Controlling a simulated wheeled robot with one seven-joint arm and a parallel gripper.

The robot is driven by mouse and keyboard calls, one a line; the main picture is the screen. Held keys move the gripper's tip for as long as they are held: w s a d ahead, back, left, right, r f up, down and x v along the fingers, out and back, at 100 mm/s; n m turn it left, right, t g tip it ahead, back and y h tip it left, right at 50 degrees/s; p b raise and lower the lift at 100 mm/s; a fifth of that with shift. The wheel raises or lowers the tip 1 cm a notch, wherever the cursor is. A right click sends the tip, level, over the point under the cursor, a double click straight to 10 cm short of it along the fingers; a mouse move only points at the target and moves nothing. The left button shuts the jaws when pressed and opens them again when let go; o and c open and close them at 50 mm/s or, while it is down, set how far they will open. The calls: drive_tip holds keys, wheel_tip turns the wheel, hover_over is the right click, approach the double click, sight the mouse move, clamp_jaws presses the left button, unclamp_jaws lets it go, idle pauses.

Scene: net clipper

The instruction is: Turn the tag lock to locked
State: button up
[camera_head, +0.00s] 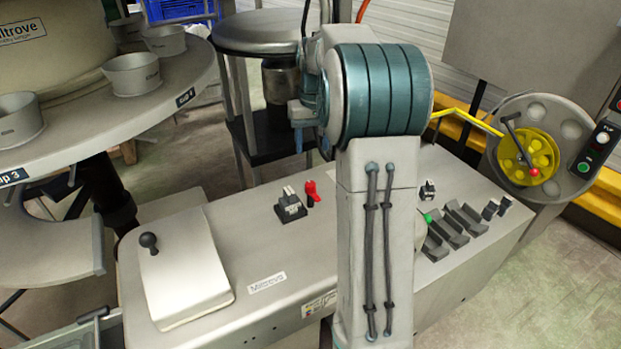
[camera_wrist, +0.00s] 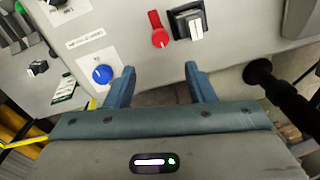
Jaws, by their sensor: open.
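A red lever switch (camera_wrist: 160,30) shows at the upper middle of the wrist view; it also shows on the grey machine top in the head view (camera_head: 311,190). A black switch block with a pale handle (camera_wrist: 190,24) stands just right of it. A blue knob (camera_wrist: 103,74) on a white plate is at left. I cannot read which control is the tag lock. My gripper (camera_wrist: 160,70) is open and empty, its fingers apart. In the picture its left fingertip is near the blue knob and the red lever lies beyond the gap. Contact is not visible.
The grey console (camera_head: 270,250) has a pale plate with a black ball knob (camera_head: 148,240) at left and several dark rockers (camera_head: 455,225) at right. A yellow crank wheel (camera_head: 528,155) stands at far right. A round table with metal cups (camera_head: 130,74) is at upper left.

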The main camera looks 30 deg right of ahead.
sight(310, 183)
drive_tip(key=f, duration=0.4)
drive_tip(key=f+p, duration=0.1)
drive_tip(key=f, duration=0.6)
drive_tip(key=shift+a+f+p, duration=0.25)
drive_tip(key=shift+f+p, duration=0.05)
drive_tip(key=shift+f, duration=0.1)
drive_tip(key=c, duration=1)
